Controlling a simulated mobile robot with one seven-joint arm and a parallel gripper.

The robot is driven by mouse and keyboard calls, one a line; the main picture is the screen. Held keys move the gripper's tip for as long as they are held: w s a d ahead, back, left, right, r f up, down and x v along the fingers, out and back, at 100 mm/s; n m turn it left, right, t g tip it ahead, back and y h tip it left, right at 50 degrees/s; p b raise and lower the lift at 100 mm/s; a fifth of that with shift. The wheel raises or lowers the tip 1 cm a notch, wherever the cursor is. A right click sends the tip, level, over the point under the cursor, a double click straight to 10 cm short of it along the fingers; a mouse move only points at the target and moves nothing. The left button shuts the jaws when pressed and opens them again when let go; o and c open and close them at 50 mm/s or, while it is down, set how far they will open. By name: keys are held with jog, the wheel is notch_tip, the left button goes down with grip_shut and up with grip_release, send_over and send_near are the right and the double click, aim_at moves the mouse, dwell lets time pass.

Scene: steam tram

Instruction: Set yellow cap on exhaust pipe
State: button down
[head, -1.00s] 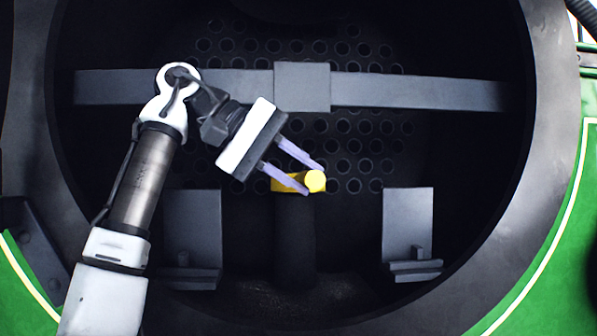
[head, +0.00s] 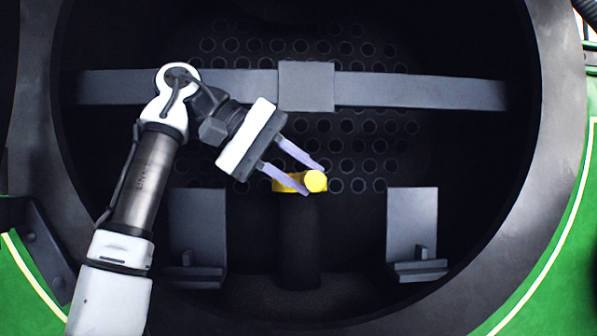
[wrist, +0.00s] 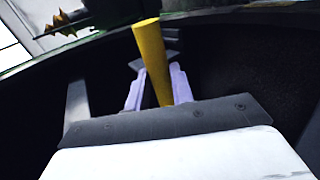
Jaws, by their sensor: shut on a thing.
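The yellow cap (head: 287,184) shows a flat yellow body with a round-ended yellow stem pointing toward the head camera. My gripper (head: 315,181) is shut on this stem, one lilac finger on each side. In the wrist view the yellow stem of the cap (wrist: 151,60) stands between the two fingers (wrist: 155,88). The exhaust pipe (head: 292,245) is a dark upright cylinder low in the middle of the round chamber. The cap appears at the pipe's top edge in the head view. I cannot tell whether it rests on the pipe or hangs in front.
A grey crossbar (head: 420,92) with a square middle plate (head: 306,86) spans the chamber above. Grey brackets stand left (head: 197,235) and right (head: 412,225) of the pipe. A tube plate with many holes is behind. The thick round rim (head: 565,150) encloses everything.

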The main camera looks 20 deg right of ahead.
jog(key=shift+f, duration=0.15)
jog(key=shift+f+b, duration=1.05)
jog(key=shift+f, duration=0.5)
jog(key=c, duration=1.1)
grip_release()
jog(key=shift+w, duration=0.1)
jog(key=shift+a, duration=0.1)
jog(key=shift+p+v, duration=1.1)
jog(key=shift+v, duration=2.55)
